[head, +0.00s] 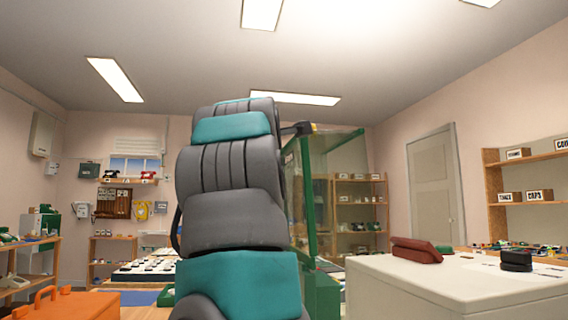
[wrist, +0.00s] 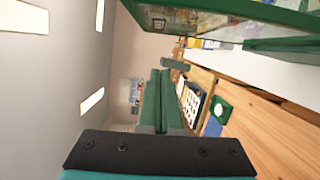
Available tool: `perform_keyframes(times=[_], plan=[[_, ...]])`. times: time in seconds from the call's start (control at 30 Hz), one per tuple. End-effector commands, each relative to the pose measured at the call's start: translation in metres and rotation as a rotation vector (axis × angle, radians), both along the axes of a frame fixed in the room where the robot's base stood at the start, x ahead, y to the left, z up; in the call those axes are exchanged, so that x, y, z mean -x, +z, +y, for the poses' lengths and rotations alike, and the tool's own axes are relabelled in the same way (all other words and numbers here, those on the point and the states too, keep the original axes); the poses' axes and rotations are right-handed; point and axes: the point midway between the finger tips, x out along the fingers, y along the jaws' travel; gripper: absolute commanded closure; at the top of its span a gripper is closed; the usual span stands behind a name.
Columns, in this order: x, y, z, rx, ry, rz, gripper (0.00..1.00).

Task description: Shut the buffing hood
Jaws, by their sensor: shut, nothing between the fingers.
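The buffing hood (head: 338,185), a clear greenish panel in a green frame, stands raised just right of and behind my arm in the head view. Its green base (head: 322,292) shows below, partly hidden by my arm. In the wrist view, which is turned on its side, the hood's green edge (wrist: 235,10) and clear panel cross the top. My gripper (wrist: 162,82) is shut and empty, its dark green fingers together, apart from the hood edge in that picture. In the head view my arm hides most of the gripper; I cannot make out the fingers there.
A white cabinet (head: 440,284) stands at right, with a dark red handset (head: 416,250) and a black item (head: 516,261) on top. An orange toolbox (head: 68,304) is at lower left. A table with a tray of white pieces (head: 146,270) stands behind. Shelves line the walls.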

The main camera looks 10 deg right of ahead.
Motion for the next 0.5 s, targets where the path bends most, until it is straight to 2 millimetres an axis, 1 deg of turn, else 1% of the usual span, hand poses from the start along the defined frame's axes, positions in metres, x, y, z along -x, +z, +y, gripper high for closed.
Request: perform_keyframes(times=[0.07,0.17,0.27,0.5], plan=[[-0.002,-0.001,0.002,-0.022,0.01,0.003,1.0],[-0.011,0.0,0.0,-0.025,0.012,0.006,1.0],[-0.026,0.0,-0.006,-0.023,0.008,0.01,1.0],[-0.071,0.004,-0.018,-0.022,0.006,0.007,1.0]])
